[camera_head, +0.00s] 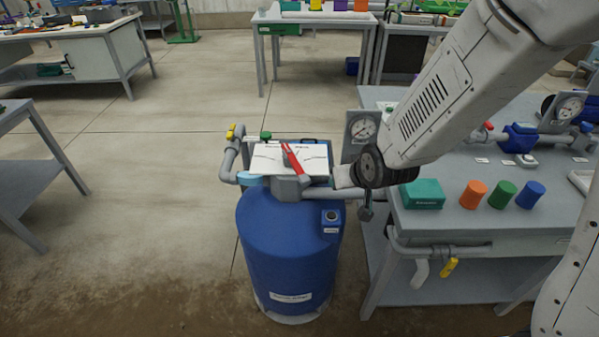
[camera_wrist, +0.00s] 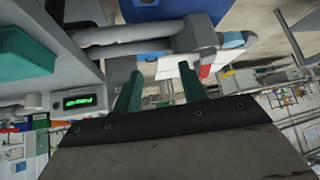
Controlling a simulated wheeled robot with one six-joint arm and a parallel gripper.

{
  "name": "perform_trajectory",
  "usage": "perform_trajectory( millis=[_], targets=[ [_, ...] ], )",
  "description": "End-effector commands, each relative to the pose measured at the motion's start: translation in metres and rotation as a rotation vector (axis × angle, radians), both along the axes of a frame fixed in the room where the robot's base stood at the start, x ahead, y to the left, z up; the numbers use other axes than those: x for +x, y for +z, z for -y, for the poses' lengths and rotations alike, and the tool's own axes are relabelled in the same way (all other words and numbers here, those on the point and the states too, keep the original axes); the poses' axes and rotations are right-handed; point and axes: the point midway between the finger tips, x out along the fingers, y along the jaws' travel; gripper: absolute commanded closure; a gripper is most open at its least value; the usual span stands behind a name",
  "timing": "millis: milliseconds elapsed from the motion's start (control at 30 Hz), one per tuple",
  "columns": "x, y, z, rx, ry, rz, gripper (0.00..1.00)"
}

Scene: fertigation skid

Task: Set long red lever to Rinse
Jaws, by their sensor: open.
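The long red lever (camera_head: 292,159) sits on a grey valve body (camera_head: 290,187) above the blue tank (camera_head: 290,250), in front of a white label plate (camera_head: 262,163). It slants from upper left to lower right; the plate's lettering is too small to read. In the wrist view, a small part of the red lever (camera_wrist: 205,71) shows beyond the right finger, beside the white plate (camera_wrist: 172,70). My gripper (camera_wrist: 160,88) is open, its two green fingers apart with nothing held. In the head view, my wrist is right of the lever, and the fingers cannot be made out.
A grey pipe (camera_head: 352,193) runs from the valve to the bench at right. A pressure gauge (camera_head: 362,127) stands behind my wrist. The bench holds a green box (camera_head: 422,194) and orange, green and blue cylinders. A yellow-handled pipe (camera_head: 230,150) rises left of the plate. Floor left of the tank is clear.

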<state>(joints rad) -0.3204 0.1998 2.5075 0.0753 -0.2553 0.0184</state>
Motion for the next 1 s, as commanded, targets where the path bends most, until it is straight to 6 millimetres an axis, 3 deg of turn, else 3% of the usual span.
perform_trajectory(
  millis=[33, 233, 400, 600, 833, 1000],
  targets=[
    [0.004, -0.024, -0.013, 0.003, 0.017, 0.025, 0.58],
    [0.014, -0.086, -0.053, 0.042, 0.067, 0.215, 0.58],
    [0.028, -0.082, -0.071, 0.119, 0.077, 0.506, 0.58],
    [0.022, -0.074, -0.08, 0.179, 0.091, 0.723, 0.58],
    [0.02, -0.058, -0.084, 0.218, 0.094, 0.847, 0.58],
    [0.037, -0.055, -0.09, 0.222, 0.092, 0.861, 0.58]
  ],
)
